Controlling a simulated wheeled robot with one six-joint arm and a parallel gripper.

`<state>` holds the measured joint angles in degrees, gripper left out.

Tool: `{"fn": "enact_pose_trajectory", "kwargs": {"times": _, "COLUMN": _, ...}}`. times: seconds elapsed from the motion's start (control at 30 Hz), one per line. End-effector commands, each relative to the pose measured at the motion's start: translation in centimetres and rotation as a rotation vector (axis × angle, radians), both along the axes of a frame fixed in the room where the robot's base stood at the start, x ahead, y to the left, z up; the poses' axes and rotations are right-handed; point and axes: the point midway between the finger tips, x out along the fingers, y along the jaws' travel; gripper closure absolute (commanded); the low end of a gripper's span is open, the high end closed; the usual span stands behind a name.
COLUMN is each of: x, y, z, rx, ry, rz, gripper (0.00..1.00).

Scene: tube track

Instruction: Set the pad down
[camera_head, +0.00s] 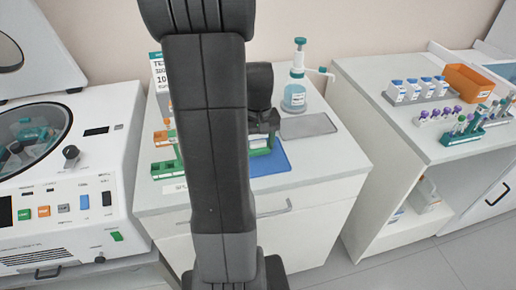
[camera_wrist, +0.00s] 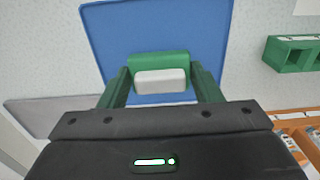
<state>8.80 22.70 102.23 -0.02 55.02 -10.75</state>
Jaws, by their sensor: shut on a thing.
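The pad is a small block with a green part (camera_wrist: 158,60) and a white part (camera_wrist: 161,81), seen in the wrist view. My gripper (camera_wrist: 160,82) is shut on it, with one green finger at each side. The pad is over the blue mat (camera_wrist: 110,35), and I cannot tell whether it touches it. In the head view my gripper (camera_head: 262,145) is low over the blue mat (camera_head: 272,166) on the middle cabinet, partly hidden by my arm.
A grey tray (camera_head: 308,126) and a pump bottle (camera_head: 295,92) stand right of and behind my gripper. A green rack (camera_wrist: 291,54) is at the right in the wrist view. A centrifuge (camera_head: 60,165) is at the left. The cabinet's front right top (camera_head: 335,160) is clear.

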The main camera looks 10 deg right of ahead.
Motion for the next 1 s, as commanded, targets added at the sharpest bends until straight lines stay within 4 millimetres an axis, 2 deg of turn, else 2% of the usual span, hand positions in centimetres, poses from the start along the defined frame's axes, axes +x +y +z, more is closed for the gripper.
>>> {"fn": "enact_pose_trajectory", "kwargs": {"times": 0.03, "x": -0.1, "y": 0.0, "z": -0.9, "rx": 0.001, "ry": 0.006, "rz": 0.000, "gripper": 0.60}}
{"fn": "enact_pose_trajectory", "kwargs": {"times": 0.17, "x": 0.0, "y": 0.0, "z": -2.3, "rx": 0.001, "ry": 0.003, "rz": 0.000, "gripper": 0.60}}
{"fn": "enact_pose_trajectory", "kwargs": {"times": 0.57, "x": 0.0, "y": 0.0, "z": -2.9, "rx": 0.000, "ry": 0.001, "rz": 0.000, "gripper": 0.60}}
{"fn": "enact_pose_trajectory", "kwargs": {"times": 0.6, "x": 0.0, "y": 0.0, "z": -2.7, "rx": 0.000, "ry": 0.001, "rz": 0.000, "gripper": 0.34}}
{"fn": "enact_pose_trajectory", "kwargs": {"times": 0.67, "x": 0.0, "y": 0.0, "z": -2.7, "rx": 0.000, "ry": 0.001, "rz": 0.000, "gripper": 0.22}}
{"fn": "enact_pose_trajectory", "kwargs": {"times": 1.0, "x": 0.0, "y": 0.0, "z": -2.4, "rx": 0.000, "ry": 0.001, "rz": 0.000, "gripper": 0.20}}
